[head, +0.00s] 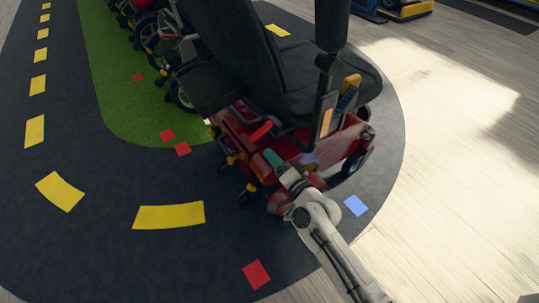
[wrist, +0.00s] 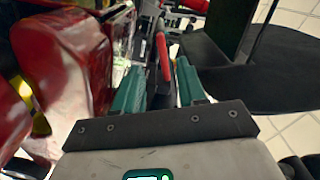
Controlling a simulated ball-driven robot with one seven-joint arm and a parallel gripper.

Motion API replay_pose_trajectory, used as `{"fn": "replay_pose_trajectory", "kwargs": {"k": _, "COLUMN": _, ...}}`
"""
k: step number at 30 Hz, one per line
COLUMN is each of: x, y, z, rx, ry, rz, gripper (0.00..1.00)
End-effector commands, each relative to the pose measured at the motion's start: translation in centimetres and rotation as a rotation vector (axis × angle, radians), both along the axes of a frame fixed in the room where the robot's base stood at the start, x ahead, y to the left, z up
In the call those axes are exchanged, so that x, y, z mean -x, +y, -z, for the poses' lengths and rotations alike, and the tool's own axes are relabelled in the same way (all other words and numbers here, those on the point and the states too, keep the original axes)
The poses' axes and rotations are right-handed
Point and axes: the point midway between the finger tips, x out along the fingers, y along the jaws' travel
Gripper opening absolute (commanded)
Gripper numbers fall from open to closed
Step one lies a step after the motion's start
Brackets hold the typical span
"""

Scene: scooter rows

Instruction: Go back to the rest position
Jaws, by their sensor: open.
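My gripper (head: 274,160) is low beside the red mobility scooter (head: 345,141), at its near side. Its teal fingers also show in the wrist view (wrist: 160,86), spread open with a gap between them. A red lever (wrist: 163,56) on the scooter shows beyond and between the fingertips; I see no grip on it. In the head view the red lever (head: 261,131) sticks out just above and left of my gripper. My white arm reaches in from the lower right. The scooter's black seat (head: 255,50) stands above my gripper.
More scooters (head: 145,25) stand in a row at the back left, by a green strip (head: 115,75). Red squares (head: 256,274) and a blue square (head: 355,205) lie on the dark track. Bare wooden floor (head: 450,170) is open at the right.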

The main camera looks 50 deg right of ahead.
Motion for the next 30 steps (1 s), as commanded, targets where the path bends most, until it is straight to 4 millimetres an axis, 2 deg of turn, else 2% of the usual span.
{"fn": "replay_pose_trajectory", "kwargs": {"k": 11, "x": 0.0, "y": 0.1, "z": 0.0, "rx": 0.003, "ry": 0.004, "rz": -0.005, "gripper": 0.4}}
{"fn": "replay_pose_trajectory", "kwargs": {"k": 14, "x": -0.1, "y": 2.0, "z": 0.5, "rx": 0.046, "ry": 0.073, "rz": -0.077, "gripper": 0.4}}
{"fn": "replay_pose_trajectory", "kwargs": {"k": 17, "x": 0.3, "y": 5.2, "z": 1.6, "rx": 0.131, "ry": 0.206, "rz": -0.205, "gripper": 0.4}}
{"fn": "replay_pose_trajectory", "kwargs": {"k": 20, "x": 1.7, "y": 8.6, "z": 3.1, "rx": 0.242, "ry": 0.378, "rz": -0.357, "gripper": 0.4}}
{"fn": "replay_pose_trajectory", "kwargs": {"k": 24, "x": 5.3, "y": 12.1, "z": 5.3, "rx": 0.397, "ry": 0.628, "rz": -0.551, "gripper": 0.4}}
{"fn": "replay_pose_trajectory", "kwargs": {"k": 30, "x": 12.6, "y": 14.2, "z": 7.1, "rx": 0.579, "ry": 0.983, "rz": -0.778, "gripper": 0.4}}
